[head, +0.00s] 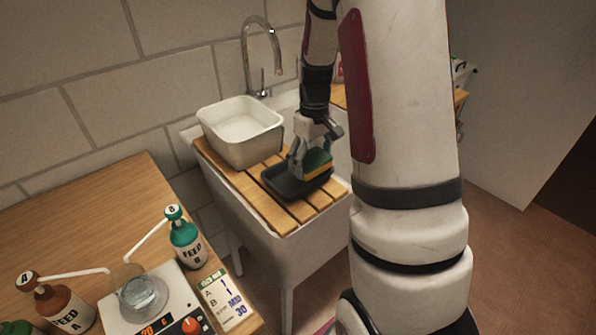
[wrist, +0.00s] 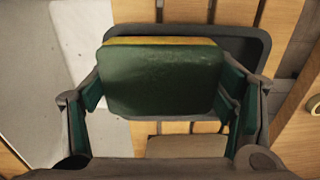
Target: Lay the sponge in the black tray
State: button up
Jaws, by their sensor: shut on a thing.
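The sponge (head: 318,164), green with a yellow layer, is between the fingers of my gripper (head: 312,165). In the wrist view the sponge (wrist: 160,80) shows its green face, with a yellow edge at the top, and my gripper (wrist: 165,100) is shut on it from both sides. The black tray (head: 283,186) lies on the wooden slats under the sponge. In the wrist view the tray's rim (wrist: 262,48) shows behind and around the sponge. I cannot tell whether the sponge touches the tray floor.
The slatted board (head: 262,207) spans the sink (head: 318,236). A white basin (head: 238,150) stands on it to the left of the tray, below the tap (head: 262,50). A wooden counter (head: 85,220) at left holds bottles and a scale (head: 160,305).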

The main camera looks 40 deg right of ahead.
aim_at(298, 180)
jog(key=w+a, duration=0.2)
jog(key=a, duration=0.1)
jog(key=shift+f, duration=1.95)
jog(key=o, duration=1.2)
jog(key=shift+f, duration=0.15)
